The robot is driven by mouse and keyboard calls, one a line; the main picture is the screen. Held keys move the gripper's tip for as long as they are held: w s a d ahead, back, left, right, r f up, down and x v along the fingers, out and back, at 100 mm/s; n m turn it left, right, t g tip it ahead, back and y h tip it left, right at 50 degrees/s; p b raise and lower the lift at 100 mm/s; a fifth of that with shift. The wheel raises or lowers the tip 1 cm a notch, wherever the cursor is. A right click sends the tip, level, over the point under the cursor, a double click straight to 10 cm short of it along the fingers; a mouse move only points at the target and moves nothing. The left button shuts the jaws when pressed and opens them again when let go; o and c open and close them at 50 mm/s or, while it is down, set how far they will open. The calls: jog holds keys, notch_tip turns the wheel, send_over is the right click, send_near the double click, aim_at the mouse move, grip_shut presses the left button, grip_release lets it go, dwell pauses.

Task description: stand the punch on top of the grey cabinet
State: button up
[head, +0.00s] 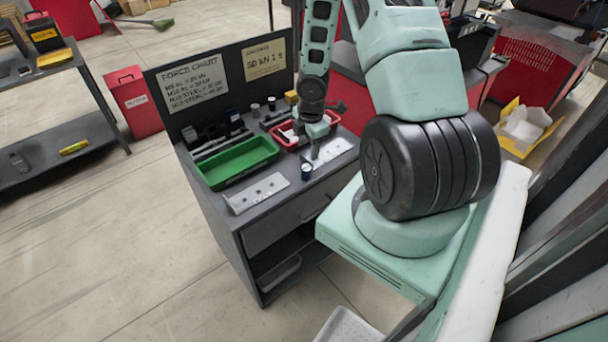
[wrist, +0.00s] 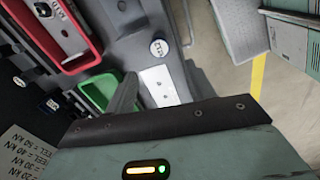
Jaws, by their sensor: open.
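A short dark cylinder with a white, marked top (head: 306,171), which looks like the punch, stands upright near the front edge of the grey cabinet (head: 222,208). In the wrist view the punch (wrist: 159,47) shows from above, with lettering on its white top. My gripper (head: 316,150) is above the cabinet top, just behind and to the right of the punch in the head view. In the wrist view my gripper (wrist: 158,85) has its fingers apart, with nothing between them. The punch stands beyond the fingertips, apart from them.
A green tray (head: 238,162) and a red tray (head: 277,133) stand on the cabinet. A pale plate with holes (head: 257,193) lies in front of the green tray. Several small dark cylinders stand along the back, before a dark panel with a force chart (head: 192,82). The front edge has some bare space.

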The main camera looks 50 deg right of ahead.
aim_at(307, 167)
jog(key=f, duration=0.4)
jog(key=f+b, duration=0.1)
jog(key=f, duration=0.1)
jog(key=shift+w+d+f, duration=0.1)
jog(key=shift+w+f, duration=0.15)
jog(key=shift+f, duration=0.15)
jog(key=shift+w+d+f+p, duration=0.15)
jog(key=shift+f+p, duration=0.15)
jog(key=shift+f, duration=1.05)
jog(key=shift+w+d+f+p, duration=0.15)
jog(key=shift+f+p, duration=0.1)
jog(key=shift+f, duration=1.05)
jog(key=shift+a, duration=0.1)
grip_shut()
